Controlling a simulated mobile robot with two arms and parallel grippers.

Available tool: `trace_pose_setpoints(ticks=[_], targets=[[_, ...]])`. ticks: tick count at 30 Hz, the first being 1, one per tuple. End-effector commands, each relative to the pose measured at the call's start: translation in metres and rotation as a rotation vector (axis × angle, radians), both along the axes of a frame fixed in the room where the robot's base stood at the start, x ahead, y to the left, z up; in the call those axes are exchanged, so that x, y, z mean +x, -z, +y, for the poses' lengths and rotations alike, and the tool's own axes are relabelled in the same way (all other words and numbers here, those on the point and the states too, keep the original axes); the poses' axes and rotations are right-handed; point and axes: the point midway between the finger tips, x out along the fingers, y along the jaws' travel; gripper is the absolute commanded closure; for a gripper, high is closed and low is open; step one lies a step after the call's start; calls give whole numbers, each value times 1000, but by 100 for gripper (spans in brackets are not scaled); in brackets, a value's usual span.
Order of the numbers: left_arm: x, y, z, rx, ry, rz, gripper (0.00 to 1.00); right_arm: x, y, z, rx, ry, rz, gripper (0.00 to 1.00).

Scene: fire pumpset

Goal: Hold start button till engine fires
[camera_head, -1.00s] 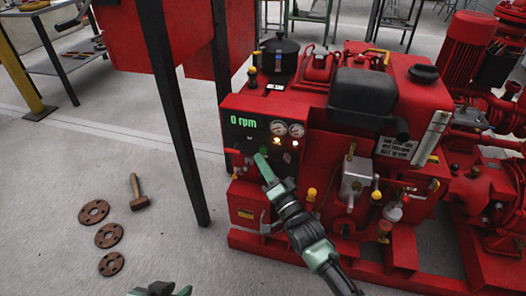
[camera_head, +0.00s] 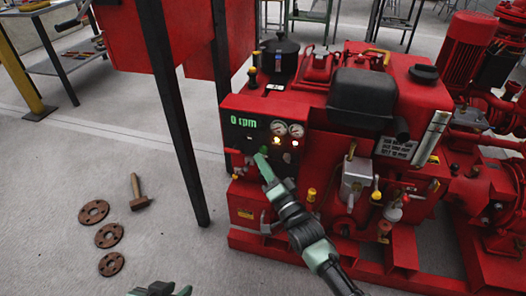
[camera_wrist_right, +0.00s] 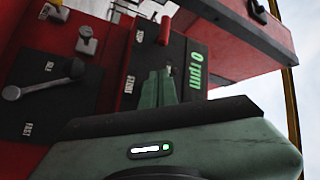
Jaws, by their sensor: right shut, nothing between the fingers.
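The red engine's black control panel (camera_head: 240,138) carries a green display (camera_head: 243,121) reading 0 rpm, with two round gauges beside it. My right gripper (camera_head: 261,158) is shut and empty, its green fingertips against or just in front of the panel below the display. In the right wrist view the shut fingers (camera_wrist_right: 160,88) point at the panel beside sideways lettering, partly covering it. The start button is not visible; the fingers may hide it, and I cannot tell whether it is pressed. My left gripper (camera_head: 161,289) is cut off at the bottom edge, away from the engine.
A yellow lamp (camera_head: 277,142) glows below the gauges. The wrist view shows a grey lever (camera_wrist_right: 42,80) and a red knob (camera_wrist_right: 165,30) near the fingers. A dark post (camera_head: 172,120) stands left of the engine. A hammer (camera_head: 138,193) and rusty flanges (camera_head: 109,235) lie on the floor.

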Motion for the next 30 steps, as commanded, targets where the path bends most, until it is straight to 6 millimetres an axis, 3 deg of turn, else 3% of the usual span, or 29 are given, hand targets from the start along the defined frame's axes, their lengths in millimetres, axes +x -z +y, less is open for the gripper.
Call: trace_pose_setpoints(ticks=[30], targets=[[10, -5, -3, -11, 3, -53, 72, 8, 0, -2, 0, -1, -1, 100]])
